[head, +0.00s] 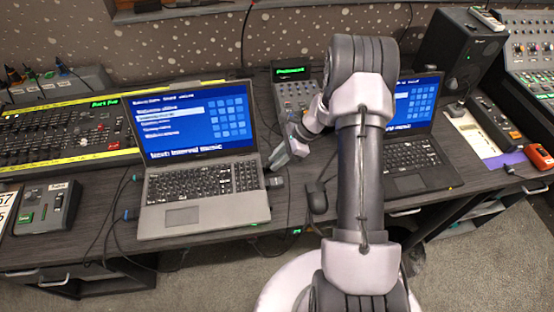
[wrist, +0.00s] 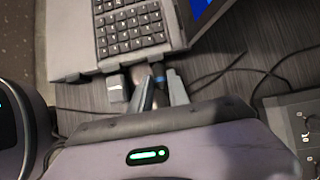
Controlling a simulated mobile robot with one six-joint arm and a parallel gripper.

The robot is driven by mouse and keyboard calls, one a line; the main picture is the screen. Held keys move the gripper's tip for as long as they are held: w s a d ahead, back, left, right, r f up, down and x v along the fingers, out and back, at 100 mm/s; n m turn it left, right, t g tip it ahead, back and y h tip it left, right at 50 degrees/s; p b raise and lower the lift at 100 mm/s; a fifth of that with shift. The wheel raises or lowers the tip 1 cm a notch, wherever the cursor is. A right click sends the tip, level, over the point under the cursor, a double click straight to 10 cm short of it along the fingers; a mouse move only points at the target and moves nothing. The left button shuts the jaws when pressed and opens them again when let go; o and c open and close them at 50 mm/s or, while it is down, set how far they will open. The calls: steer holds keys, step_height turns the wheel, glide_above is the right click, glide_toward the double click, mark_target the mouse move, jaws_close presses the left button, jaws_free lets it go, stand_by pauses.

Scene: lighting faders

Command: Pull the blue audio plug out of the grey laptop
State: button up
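The grey laptop (head: 204,210) stands open on the desk, left of my arm; a corner of its keyboard base (wrist: 84,52) fills the top of the wrist view. My gripper (head: 274,172) is low beside the laptop's right edge. In the wrist view its two fingertips (wrist: 160,74) point at that edge. A small blue part, seemingly the blue audio plug (wrist: 158,77), shows between the fingers, close to the laptop's side. The fingers partly hide it, and I cannot tell whether they touch it. In the head view the plug is hidden by my gripper.
A small grey stick (wrist: 117,88) juts from the same edge, just left of the fingers. A black mouse (head: 317,198) and a dark laptop (head: 415,162) are to the right. Loose cables (wrist: 225,72) cross the desk.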

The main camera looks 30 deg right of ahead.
mark_target(290, 165)
jaws_close()
steer(key=shift+d, duration=0.15)
steer(key=shift+s+d, duration=0.2)
steer(key=shift+d, duration=0.5)
steer(key=shift+s+d, duration=0.25)
steer(key=shift+d, duration=0.45)
steer(key=shift+s+d, duration=0.2)
steer(key=shift+d, duration=0.5)
